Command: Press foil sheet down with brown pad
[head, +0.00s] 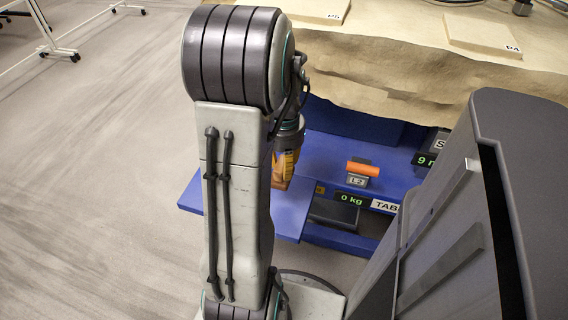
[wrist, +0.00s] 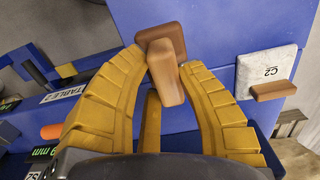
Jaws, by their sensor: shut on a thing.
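The brown pad (wrist: 160,38) is in the wrist view, a dark reddish-brown block with a lighter brown grip (wrist: 166,78). My gripper (wrist: 164,66) has its yellow ribbed fingers closed on this grip, and the pad shows beyond the fingertips. In the head view my gripper (head: 284,166) points down over the blue bench surface, partly hidden by my arm. The pad cannot be made out there.
An orange-topped piece marked L2 (head: 364,170) and a dark scale (head: 333,213) reading 0 kg are right of my gripper. A rocky tan slab (head: 390,75) lies behind.

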